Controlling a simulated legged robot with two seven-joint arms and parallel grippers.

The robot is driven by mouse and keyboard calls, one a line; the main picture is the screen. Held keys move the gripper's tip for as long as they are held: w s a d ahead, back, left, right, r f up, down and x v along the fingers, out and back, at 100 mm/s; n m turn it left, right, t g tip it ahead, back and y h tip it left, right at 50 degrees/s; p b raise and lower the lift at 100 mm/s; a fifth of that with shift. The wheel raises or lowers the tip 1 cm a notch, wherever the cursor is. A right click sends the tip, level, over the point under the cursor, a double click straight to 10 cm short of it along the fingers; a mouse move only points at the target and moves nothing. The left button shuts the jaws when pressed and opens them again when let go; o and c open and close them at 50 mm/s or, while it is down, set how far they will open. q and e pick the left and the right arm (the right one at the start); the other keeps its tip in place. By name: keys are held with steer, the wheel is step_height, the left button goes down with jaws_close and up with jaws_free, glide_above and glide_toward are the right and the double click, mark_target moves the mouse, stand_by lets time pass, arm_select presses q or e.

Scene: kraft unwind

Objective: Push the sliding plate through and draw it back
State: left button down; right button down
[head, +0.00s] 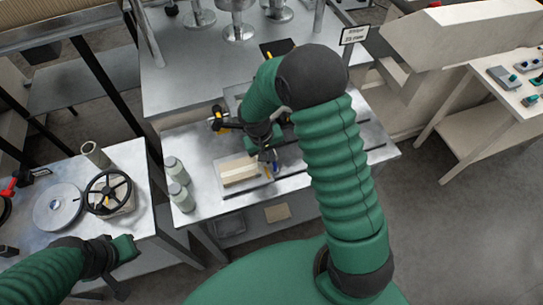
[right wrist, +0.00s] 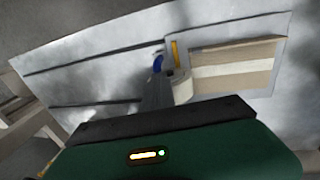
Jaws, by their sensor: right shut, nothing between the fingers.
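A tan block with a pale band (head: 239,170) lies on a light grey plate (head: 226,183) on the metal bench; I cannot tell which part is the sliding plate. My right gripper (head: 268,158) is shut and empty, pointing down at the block's right end. In the right wrist view the block (right wrist: 235,66) is right of the grey fingers (right wrist: 158,92), beside small blue and yellow parts; whether they touch is unclear. My left gripper (head: 122,288) hangs low at the left, by the side table's front edge; its finger opening is unclear. My right arm hides part of the bench.
The bench top (head: 205,210) has long dark slots. Two pale bottles (head: 179,195) stand at its left. The left side table holds a black handwheel (head: 108,192), a grey disc (head: 58,207) and a tube (head: 95,154). A sign (head: 354,35) stands behind. Open floor lies at right.

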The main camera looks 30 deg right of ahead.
steer(key=shift+s+a+f, duration=0.2)
steer(key=shift+a+f, duration=0.15)
steer(key=shift+f, duration=0.2)
arm_select(q)
steer(key=shift+a+f, duration=0.25)
steer(key=shift+a, duration=0.05)
arm_select(e)
steer(key=shift+d, duration=0.1)
arm_select(q)
steer(key=shift+d, duration=0.1)
arm_select(e)
steer(key=shift+s+d, duration=0.1)
steer(key=shift+d, duration=0.05)
steer(key=c, duration=1.5)
jaws_free()
steer(key=shift+w, duration=0.2)
arm_select(q)
steer(key=shift+w, duration=0.25)
arm_select(e)
steer(key=shift+o, duration=0.2)
arm_select(q)
steer(key=shift+d, duration=0.1)
arm_select(e)
steer(key=shift+d, duration=0.1)
